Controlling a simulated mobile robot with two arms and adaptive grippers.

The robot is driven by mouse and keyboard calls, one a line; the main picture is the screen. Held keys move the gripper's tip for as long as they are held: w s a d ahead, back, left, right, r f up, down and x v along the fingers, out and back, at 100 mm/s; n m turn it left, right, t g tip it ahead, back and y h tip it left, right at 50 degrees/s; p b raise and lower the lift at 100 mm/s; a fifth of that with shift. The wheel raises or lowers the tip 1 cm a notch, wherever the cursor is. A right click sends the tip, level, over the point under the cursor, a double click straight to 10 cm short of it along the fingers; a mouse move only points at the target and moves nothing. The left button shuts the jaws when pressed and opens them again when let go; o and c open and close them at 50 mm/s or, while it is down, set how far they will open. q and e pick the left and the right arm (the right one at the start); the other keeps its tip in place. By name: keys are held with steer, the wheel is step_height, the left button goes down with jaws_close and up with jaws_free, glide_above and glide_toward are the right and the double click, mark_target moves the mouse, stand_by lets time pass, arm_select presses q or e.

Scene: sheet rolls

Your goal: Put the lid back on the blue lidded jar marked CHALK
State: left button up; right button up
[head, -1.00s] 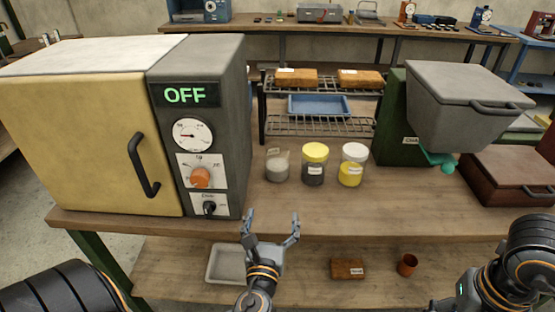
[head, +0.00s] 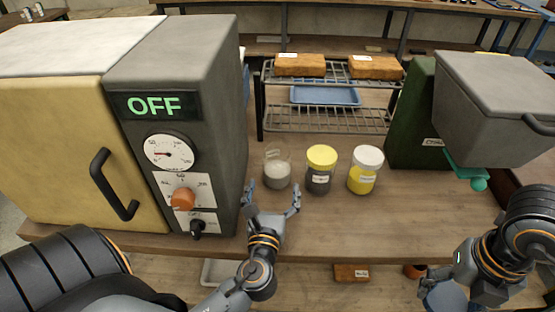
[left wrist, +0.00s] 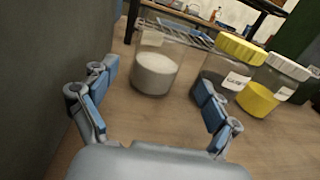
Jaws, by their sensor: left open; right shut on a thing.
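An open clear jar (head: 277,170) with white contents stands on the bench, left of the two lidded jars. It has no lid on, and I see no blue on it; a pale patch near its top is unreadable. In the left wrist view the jar (left wrist: 156,66) stands upright beyond my fingertips. My left gripper (head: 272,192) is open and empty, just in front of this jar, fingers apart. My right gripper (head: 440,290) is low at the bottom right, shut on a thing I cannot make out. No loose lid shows on the bench.
A yellow-lidded jar (head: 320,172) and a white-lidded jar (head: 365,170) stand close on the right. The oven (head: 170,90) rises close on the left. A wire rack (head: 325,119) stands behind. A grey hopper (head: 495,105) is at right. The front bench strip is clear.

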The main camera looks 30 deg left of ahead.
mark_target(276, 176)
arm_select(q)
steer(key=shift+s+r, duration=0.1)
steer(key=shift+s, duration=0.05)
arm_select(e)
steer(key=shift+s+d, duration=0.1)
steer(key=shift+s, duration=0.05)
arm_select(q)
steer(key=x, duration=0.6)
steer(key=shift+p, duration=0.4)
arm_select(e)
steer(key=shift+r, duration=0.45)
arm_select(q)
steer(key=shift+w+a, duration=0.15)
steer(key=shift+w, duration=0.25)
steer(key=shift+x, duration=2.65)
arm_select(e)
steer(key=shift+r, duration=0.2)
arm_select(q)
steer(key=shift+s, duration=0.1)
steer(key=shift+c, duration=0.2)
steer(key=c, duration=1.4)
steer(key=shift+c, duration=0.5)
